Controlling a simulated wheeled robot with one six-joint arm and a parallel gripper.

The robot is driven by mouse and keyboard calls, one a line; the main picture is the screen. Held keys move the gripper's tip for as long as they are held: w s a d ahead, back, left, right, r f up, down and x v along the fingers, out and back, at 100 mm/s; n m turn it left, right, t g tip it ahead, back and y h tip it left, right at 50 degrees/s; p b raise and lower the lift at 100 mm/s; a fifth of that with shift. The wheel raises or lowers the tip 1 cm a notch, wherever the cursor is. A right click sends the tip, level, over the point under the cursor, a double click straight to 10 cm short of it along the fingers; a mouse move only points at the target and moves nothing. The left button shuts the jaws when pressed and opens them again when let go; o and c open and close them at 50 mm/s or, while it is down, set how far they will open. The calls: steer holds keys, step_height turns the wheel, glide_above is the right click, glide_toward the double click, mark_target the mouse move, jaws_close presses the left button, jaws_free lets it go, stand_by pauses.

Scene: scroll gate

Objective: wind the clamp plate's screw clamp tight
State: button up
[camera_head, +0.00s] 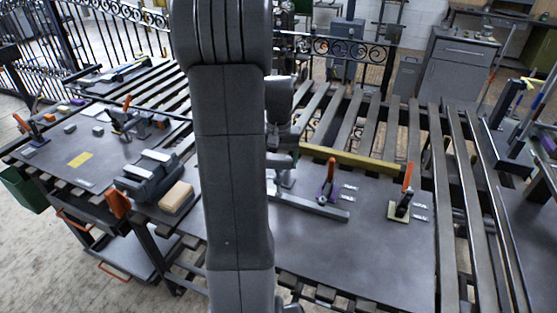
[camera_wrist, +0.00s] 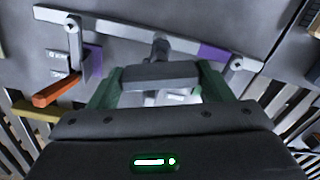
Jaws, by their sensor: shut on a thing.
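The clamp plate (camera_head: 340,255) is a flat dark grey table plate, right of my arm in the head view. A pale flat bar (camera_head: 315,207) lies on it and crosses the top of the wrist view (camera_wrist: 115,27). My gripper (camera_wrist: 160,78) has its two green fingers on either side of a dark grey block-like handle (camera_wrist: 160,74), which appears to be the screw clamp's. It is shut on this handle. A short post (camera_wrist: 160,47) rises between the handle and the bar. My arm hides much of the clamp in the head view.
Upright orange toggle handles stand on the plate, one near the bar (camera_head: 331,172) and one further right (camera_head: 407,177). An orange lever (camera_wrist: 58,92) is left of my fingers in the wrist view. A yellow strip (camera_head: 350,164) runs along the plate's back edge.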

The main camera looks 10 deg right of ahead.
steer(key=m, duration=0.7)
steer(key=shift+r, duration=0.1)
steer(key=m, duration=0.7)
steer(key=shift+m, duration=0.4)
steer(key=m, duration=0.5)
steer(key=shift+w, duration=0.1)
steer(key=shift+r+m, duration=0.1)
steer(key=shift+m, duration=2.3)
steer(key=o, duration=1)
steer(key=shift+c, duration=0.2)
